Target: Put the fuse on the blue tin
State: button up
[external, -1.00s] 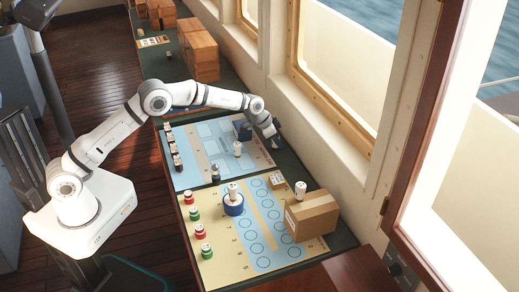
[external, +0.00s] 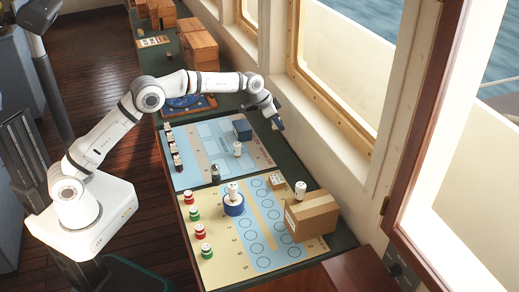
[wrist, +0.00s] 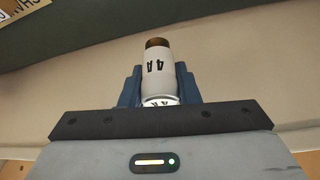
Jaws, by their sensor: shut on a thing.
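My gripper (external: 279,126) is shut on a white fuse (wrist: 158,75) marked 4A with a brown end cap, between its blue fingers in the wrist view. In the external view it hangs over the window side of the counter, beyond the light blue chart, and the held fuse is too small to make out. The round blue tin (external: 233,209) stands on the yellow chart, nearer the camera and well away from my gripper. A white cylinder (external: 233,191) stands upright on the tin.
Another white cylinder (external: 300,190) stands on a cardboard box (external: 312,215). One more white cylinder (external: 237,149) and a dark blue box (external: 242,129) are on the light blue chart (external: 205,158). Red and green pieces line the yellow chart's left edge. The window wall is close beside my gripper.

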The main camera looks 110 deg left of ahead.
jog(key=s+a+r+b, duration=0.1)
jog(key=s+r, duration=0.2)
jog(key=s, duration=0.4)
jog(key=s+a+r+b, duration=0.1)
jog(key=s+r+b, duration=0.1)
jog(key=s+r, duration=0.35)
send_over(244, 125)
notch_tip(244, 125, down, 7)
jog(key=shift+a+r+p, duration=0.1)
jog(key=shift+p, duration=0.2)
jog(key=shift+f, duration=2.15)
jog(key=shift+f, duration=0.25)
jog(key=o, duration=1)
jog(key=shift+r, duration=0.1)
jog(key=shift+r, duration=0.2)
jog(key=b+v, duration=0.1)
jog(key=v, duration=1.1)
